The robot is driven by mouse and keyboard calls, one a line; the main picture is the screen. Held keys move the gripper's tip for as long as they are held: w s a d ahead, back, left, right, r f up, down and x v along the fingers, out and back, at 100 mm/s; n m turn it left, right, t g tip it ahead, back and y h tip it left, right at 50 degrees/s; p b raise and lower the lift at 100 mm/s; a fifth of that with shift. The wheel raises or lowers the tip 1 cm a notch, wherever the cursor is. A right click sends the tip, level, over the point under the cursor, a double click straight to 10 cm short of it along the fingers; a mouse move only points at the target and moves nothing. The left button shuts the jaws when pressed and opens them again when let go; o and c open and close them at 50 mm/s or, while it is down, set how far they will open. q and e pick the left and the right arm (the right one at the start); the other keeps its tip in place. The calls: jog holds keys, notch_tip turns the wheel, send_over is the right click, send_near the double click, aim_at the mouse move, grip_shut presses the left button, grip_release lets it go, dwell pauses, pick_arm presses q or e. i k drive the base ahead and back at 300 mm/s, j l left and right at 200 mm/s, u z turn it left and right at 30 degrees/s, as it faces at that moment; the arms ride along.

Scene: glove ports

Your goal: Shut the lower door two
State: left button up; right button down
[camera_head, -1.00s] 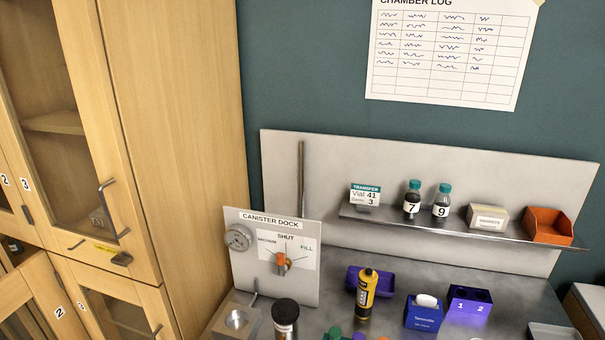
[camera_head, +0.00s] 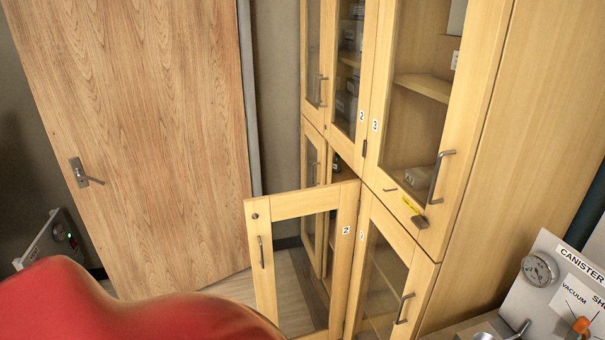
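The lower door two (camera_head: 348,207) is a light wooden frame with a glass pane, marked 2 near its hinge side. It stands swung out from the cabinet (camera_head: 495,200), toward the left of the picture. Its bar handle (camera_head: 262,252) is on the frame side away from the hinge. Part of the opening behind it shows above the door, with dim shelf contents. The lower door beside it, marked 3 (camera_head: 392,280), looks shut. Neither gripper is in view.
A red rounded surface (camera_head: 120,305) fills the lower left, close to the camera. A wooden room door (camera_head: 140,130) stands behind at left, with a small grey device (camera_head: 55,240) beside it. The canister dock (camera_head: 565,290) is at the right. Some floor shows beside the open door.

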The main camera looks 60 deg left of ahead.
aim_at(260, 213)
jog(key=u, duration=1.7)
jog(key=i+j+u, duration=0.6)
jog(key=i+l, duration=0.05)
